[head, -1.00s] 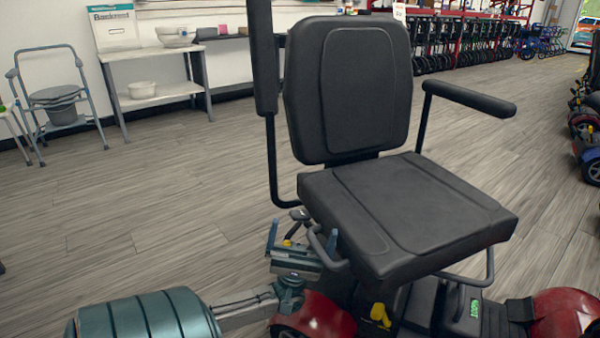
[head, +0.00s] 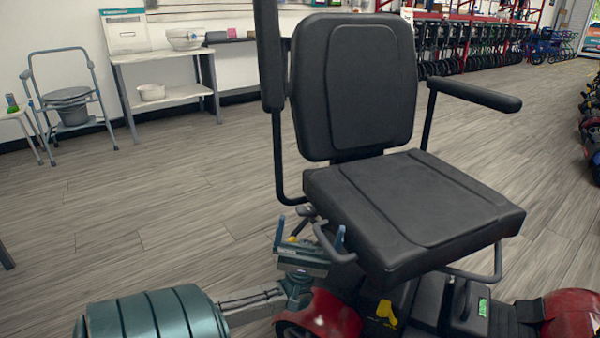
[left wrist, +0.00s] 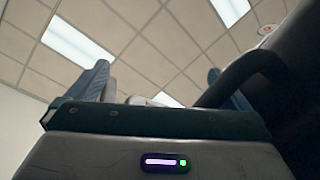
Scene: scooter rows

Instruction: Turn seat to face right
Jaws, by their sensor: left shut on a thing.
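The black padded seat (head: 420,205) stands mid-view in the head view, its backrest (head: 352,85) at the far side and its front edge toward me and slightly right. One armrest (head: 472,94) extends right; the other (head: 268,55) is raised upright. My left gripper (head: 309,236) is at the seat's near left side, shut on the dark curved seat bar (head: 328,246). In the left wrist view the bar (left wrist: 232,80) runs by the right finger of the gripper (left wrist: 152,88); the exact contact is hard to see. My right gripper is not in view.
The red scooter base (head: 325,318) lies below the seat, with a yellow lever (head: 386,314). A commode chair (head: 72,105) and a white shelf table (head: 170,95) stand back left. More scooters (head: 592,125) line the right edge. Floor at left is clear.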

